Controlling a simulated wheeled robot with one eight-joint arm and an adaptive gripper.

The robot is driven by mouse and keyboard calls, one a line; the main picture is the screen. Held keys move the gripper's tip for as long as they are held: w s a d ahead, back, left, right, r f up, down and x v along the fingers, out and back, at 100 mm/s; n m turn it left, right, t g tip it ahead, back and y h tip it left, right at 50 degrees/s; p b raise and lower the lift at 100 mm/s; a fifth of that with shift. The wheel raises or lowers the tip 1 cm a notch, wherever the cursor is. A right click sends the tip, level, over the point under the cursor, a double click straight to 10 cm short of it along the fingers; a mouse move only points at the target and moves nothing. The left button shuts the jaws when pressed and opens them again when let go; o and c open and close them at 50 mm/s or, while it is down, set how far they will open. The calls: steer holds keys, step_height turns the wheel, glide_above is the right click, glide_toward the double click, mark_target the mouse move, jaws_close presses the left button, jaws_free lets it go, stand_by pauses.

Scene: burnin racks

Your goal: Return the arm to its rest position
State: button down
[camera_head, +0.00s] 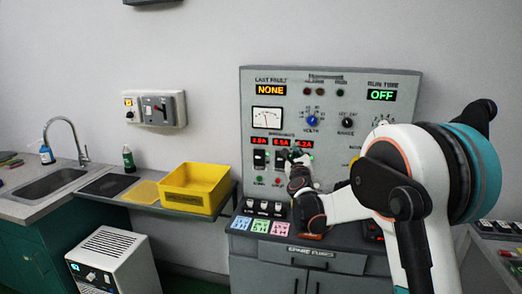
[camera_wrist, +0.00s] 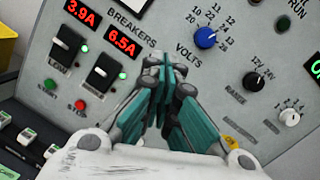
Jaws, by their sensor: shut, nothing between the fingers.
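My gripper (camera_head: 294,154) is in front of the grey control panel (camera_head: 350,90), at the breaker row. In the wrist view my gripper (camera_wrist: 166,68) has its teal fingers together, with nothing between them. My white and teal arm (camera_head: 410,165) reaches in from the right, bent at the elbow. Two breaker switches, the left one (camera_wrist: 62,55) and the middle one (camera_wrist: 105,72), show left of the fingers. The fingers hide the panel area right of them. Whether the fingertips touch the panel I cannot tell.
A blue VOLTS knob (camera_wrist: 205,37) is right of the fingers. Below the panel is a ledge with coloured cards (camera_head: 262,226) and small fuse blocks. A yellow bin (camera_head: 195,188) stands on the side shelf at left. A sink (camera_head: 45,182) is farther left.

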steer(key=s+a+r+n+g+y, duration=0.2)
steer(key=s+r+n+y, duration=0.1)
steer(key=s+n, duration=0.7)
steer(key=s+a+r+n+g+y, duration=0.25)
steer(key=s+n, duration=0.55)
steer(key=s, duration=0.4)
steer(key=s+d+f+n+g+h, duration=0.1)
steer(key=s+f+n, duration=0.3)
steer(key=s, duration=0.7)
steer(key=s+d+f+n+g+h, duration=0.1)
steer(key=s+d+f+n+g, duration=0.3)
steer(key=s, duration=0.6)
steer(key=s+d+f+n+g+h, duration=0.1)
steer(key=s+d+f+n+g, duration=0.1)
steer(key=s+f+n, duration=0.4)
steer(key=s+d+f, duration=0.1)
steer(key=s, duration=0.4)
steer(key=shift+s, duration=0.35)
steer(key=shift+g+h, duration=0.25)
